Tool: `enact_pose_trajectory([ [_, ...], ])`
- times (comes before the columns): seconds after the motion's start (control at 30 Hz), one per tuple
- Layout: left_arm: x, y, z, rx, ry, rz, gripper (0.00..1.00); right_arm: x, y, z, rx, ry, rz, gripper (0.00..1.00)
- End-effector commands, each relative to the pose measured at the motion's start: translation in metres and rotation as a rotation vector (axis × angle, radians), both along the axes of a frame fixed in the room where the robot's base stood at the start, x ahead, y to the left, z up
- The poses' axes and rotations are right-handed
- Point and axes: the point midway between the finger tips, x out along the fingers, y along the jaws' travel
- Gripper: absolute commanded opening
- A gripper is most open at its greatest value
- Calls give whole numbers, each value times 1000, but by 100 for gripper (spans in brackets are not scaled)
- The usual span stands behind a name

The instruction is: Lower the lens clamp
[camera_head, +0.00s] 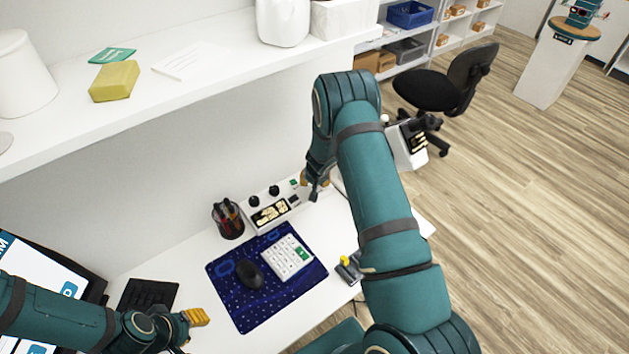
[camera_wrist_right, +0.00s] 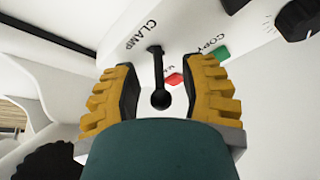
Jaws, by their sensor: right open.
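The clamp lever (camera_wrist_right: 160,98) is a black rod with a ball end in the right wrist view. It comes out of a dark slot in a white panel (camera_wrist_right: 190,25), beside the printed word CLAMP. My right gripper (camera_wrist_right: 163,95) is open, with one yellow-padded finger on each side of the lever and visible gaps to it. In the head view, my right gripper (camera_head: 312,187) is at the right end of the white console (camera_head: 250,226); the lever cannot be made out there. My left gripper (camera_head: 192,318) is low at the left, its finger opening unclear.
A red button (camera_wrist_right: 174,80) and green button (camera_wrist_right: 222,53) are close to the fingers. A shelf (camera_head: 200,90) hangs above.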

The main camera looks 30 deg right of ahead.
Motion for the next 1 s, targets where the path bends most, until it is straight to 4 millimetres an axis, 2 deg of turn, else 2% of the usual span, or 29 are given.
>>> enact_pose_trajectory([
  [0.03, 0, 0, 0, 0, 0, 0, 38, 0, 0, 0, 0, 0, 0, 42],
  [0.1, 0, 0, 0, 0, 0, 0, 38, 0, 0, 0, 0, 0, 0, 18],
  [0.17, 0, 0, 0, 0, 0, 0, 38, 0, 0, 0, 0, 0, 0, 0],
  [0.53, 0, 0, 0, 0, 0, 0, 38, 0, -2, 0, 10, -1, -2, 0],
  [0.73, 0, 0, -1, 0, 0, 0, 38, 1, -8, -2, 127, 5, -3, 0],
  [1.0, 0, -1, -30, 5, 2, 0, 38, 2, -16, -8, 336, 21, -5, 0],
])
